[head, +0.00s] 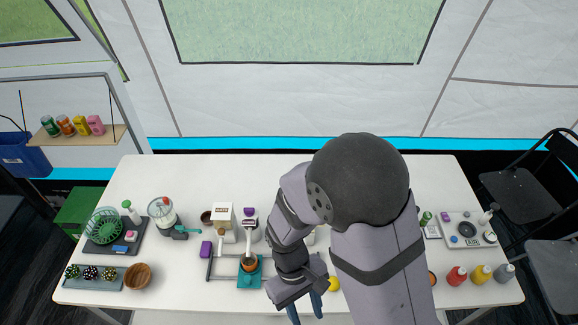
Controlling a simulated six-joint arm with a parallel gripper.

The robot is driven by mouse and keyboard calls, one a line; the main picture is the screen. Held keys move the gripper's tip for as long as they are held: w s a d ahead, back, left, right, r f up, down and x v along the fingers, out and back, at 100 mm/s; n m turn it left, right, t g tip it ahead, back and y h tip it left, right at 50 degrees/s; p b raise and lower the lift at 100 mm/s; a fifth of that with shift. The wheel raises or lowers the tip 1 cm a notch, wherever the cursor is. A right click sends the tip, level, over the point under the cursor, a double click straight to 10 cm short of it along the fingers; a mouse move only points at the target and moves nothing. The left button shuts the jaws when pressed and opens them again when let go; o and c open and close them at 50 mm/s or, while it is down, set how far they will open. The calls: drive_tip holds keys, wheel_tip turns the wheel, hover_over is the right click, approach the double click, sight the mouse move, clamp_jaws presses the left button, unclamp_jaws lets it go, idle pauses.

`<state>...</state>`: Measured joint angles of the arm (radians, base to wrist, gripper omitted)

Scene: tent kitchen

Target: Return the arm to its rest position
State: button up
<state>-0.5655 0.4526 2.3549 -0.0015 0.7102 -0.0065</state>
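My arm reaches down over the right-centre of the white table (330,164) in the head view. My gripper (305,312) is low in the picture, near the table's front edge, with its blue fingers pointing down and spread apart. No object shows between the fingers. A yellow thing (333,284) is just right of the gripper, partly hidden by my arm. A teal stand (249,280) with a brown cup is a little to the left. My arm hides much of the table's right-centre.
A grinder-like machine (223,220), a clear-topped jar (162,209), a green basket (104,226) and a wooden bowl (138,276) stand on the left. The table's back strip is clear.

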drive_tip(key=w+d+r+m+t+y, duration=0.2)
drive_tip(key=w+d+r+m, duration=0.3)
drive_tip(key=d+r, duration=0.4)
drive_tip(key=shift+d+r+m+t+b, duration=0.15)
drive_tip(key=shift+d+m+t+b, duration=0.15)
drive_tip(key=shift+d+m+t, duration=0.6)
idle(1.0)
